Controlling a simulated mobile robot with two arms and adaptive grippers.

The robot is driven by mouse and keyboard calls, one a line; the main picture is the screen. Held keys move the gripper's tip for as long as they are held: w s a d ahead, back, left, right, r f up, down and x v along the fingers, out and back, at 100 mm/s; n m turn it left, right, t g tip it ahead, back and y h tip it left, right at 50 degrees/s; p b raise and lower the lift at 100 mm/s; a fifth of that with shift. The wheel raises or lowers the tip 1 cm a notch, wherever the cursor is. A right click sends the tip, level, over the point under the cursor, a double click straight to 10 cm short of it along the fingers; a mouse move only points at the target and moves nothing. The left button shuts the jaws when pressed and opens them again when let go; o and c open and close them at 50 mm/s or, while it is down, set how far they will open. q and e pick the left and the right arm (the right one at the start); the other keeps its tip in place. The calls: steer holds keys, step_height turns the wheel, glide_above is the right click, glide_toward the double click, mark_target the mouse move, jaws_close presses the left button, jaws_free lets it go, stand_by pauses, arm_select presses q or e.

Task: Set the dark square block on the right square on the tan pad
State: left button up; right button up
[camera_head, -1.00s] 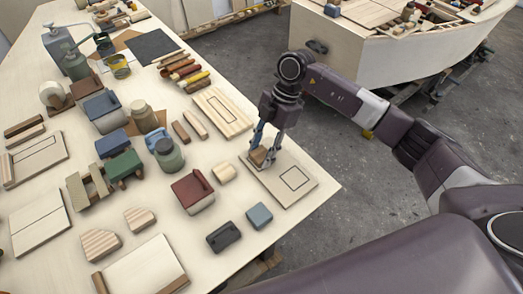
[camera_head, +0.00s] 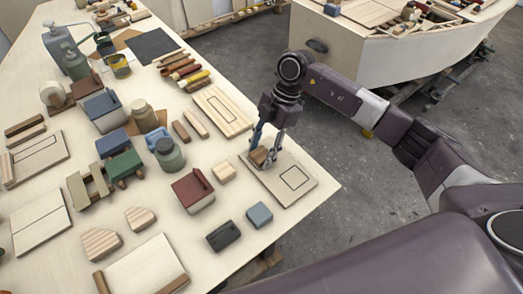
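The tan pad (camera_head: 310,186) lies near the right edge of the table. An outlined square (camera_head: 294,177) shows on its right part and is empty. A brown square block (camera_head: 259,156) is at the pad's left part, where it hides whatever is marked beneath. My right gripper (camera_head: 263,157) points down with its fingers on either side of this block. Whether the fingers press on it or stand slightly apart cannot be told. My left gripper is not in view.
The table's edge is close on the right.

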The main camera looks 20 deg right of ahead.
steer(key=o, duration=0.3)
steer(key=shift+r, duration=0.1)
steer(key=v, duration=1.1)
steer(key=shift+d+r, duration=0.2)
steer(key=shift+r, duration=0.15)
